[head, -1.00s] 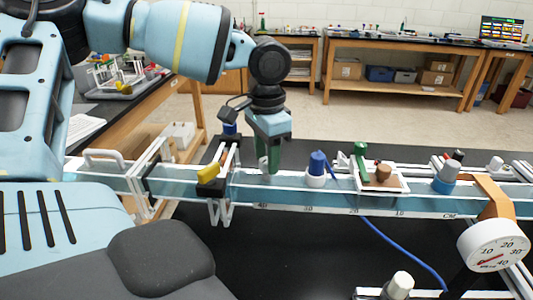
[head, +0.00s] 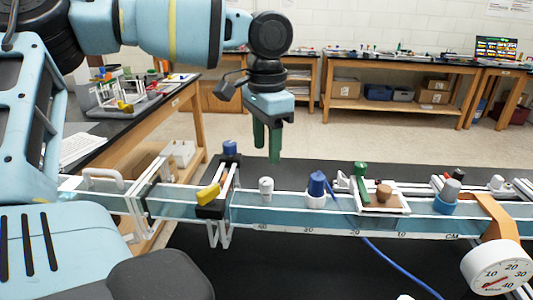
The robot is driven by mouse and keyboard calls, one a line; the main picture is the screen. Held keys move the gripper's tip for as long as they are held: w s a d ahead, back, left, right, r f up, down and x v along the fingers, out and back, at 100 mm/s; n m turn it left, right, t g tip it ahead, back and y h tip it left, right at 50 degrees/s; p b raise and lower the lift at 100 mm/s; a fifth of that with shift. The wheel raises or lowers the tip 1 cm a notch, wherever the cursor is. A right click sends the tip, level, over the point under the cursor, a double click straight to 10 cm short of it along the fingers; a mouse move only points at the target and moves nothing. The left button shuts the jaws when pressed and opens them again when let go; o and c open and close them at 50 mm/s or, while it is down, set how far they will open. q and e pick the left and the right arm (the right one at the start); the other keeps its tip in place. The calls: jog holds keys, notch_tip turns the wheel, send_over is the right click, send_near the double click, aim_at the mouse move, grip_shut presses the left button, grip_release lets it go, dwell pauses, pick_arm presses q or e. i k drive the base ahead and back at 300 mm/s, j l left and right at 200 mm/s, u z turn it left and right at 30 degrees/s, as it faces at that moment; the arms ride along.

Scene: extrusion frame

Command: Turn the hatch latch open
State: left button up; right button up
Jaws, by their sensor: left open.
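A white frame (head: 401,209) on the blue rail carries a brown knob (head: 384,192) and an upright green handle (head: 361,175). It looks like the hatch and its latch, but I cannot be sure which part is the latch. A yellow lever (head: 208,194) sits on a black clamp (head: 213,211) farther left. My left gripper (head: 267,148) is open and empty, its green fingers pointing down. It appears above a small white knob (head: 266,186), apart from it, left of the green handle and right of the yellow lever. My right gripper is not in view.
The blue rail (head: 290,218) crosses the view. A blue knob (head: 317,184), a grey-topped blue knob (head: 447,198) and a dial gauge (head: 497,268) stand along it. A blue cable (head: 405,273) trails over the black table. Benches (head: 400,62) stand behind.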

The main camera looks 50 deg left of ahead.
aim_at(359, 170)
jog(key=k, duration=1)
